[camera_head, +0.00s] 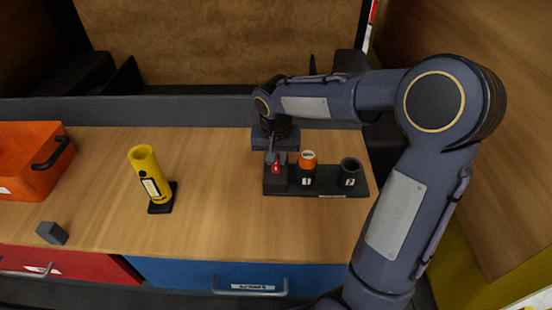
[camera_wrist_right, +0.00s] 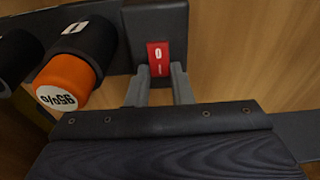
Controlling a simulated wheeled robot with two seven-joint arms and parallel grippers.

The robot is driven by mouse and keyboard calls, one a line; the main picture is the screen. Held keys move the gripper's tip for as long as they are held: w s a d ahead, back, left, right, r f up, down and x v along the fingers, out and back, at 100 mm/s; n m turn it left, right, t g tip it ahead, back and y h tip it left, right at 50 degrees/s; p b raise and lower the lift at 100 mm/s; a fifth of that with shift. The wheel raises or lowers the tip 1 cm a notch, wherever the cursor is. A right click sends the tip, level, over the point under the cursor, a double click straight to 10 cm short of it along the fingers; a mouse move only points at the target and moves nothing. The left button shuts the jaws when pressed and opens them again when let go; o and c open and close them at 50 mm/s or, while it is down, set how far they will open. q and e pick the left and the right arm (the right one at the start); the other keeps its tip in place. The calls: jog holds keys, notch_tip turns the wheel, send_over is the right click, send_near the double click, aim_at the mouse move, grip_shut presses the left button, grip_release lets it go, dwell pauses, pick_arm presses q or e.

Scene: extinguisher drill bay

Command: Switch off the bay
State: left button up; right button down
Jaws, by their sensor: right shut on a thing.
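A small red switch (camera_wrist_right: 158,58) with a white mark sits at one end of a black rack (camera_wrist_right: 122,10). In the head view the red switch (camera_head: 276,168) is at the left end of the rack (camera_head: 325,190), partly hidden by my gripper. My right gripper (camera_head: 272,158) reaches down over it. In the wrist view my right gripper (camera_wrist_right: 161,72) is shut on the switch, with one finger at each side of its near end. My left gripper is not in view.
An orange-capped cylinder (camera_head: 308,159), marked 95%, stands in rack socket 1; socket 2 (camera_head: 349,167) looks empty. A yellow cylinder (camera_head: 148,175) stands in a black base. An orange box (camera_head: 28,170) and a grey block (camera_head: 52,233) are at left. The tabletop between is clear.

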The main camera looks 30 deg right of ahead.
aim_at(276, 168)
jog(key=c, duration=1.3)
grip_release()
jog(key=r, duration=0.5)
jog(key=s+r, duration=0.1)
jog(key=r, duration=0.1)
jog(key=shift+a+r+b, duration=0.3)
jog(key=shift+a+r, duration=0.05)
jog(key=shift+r, duration=0.05)
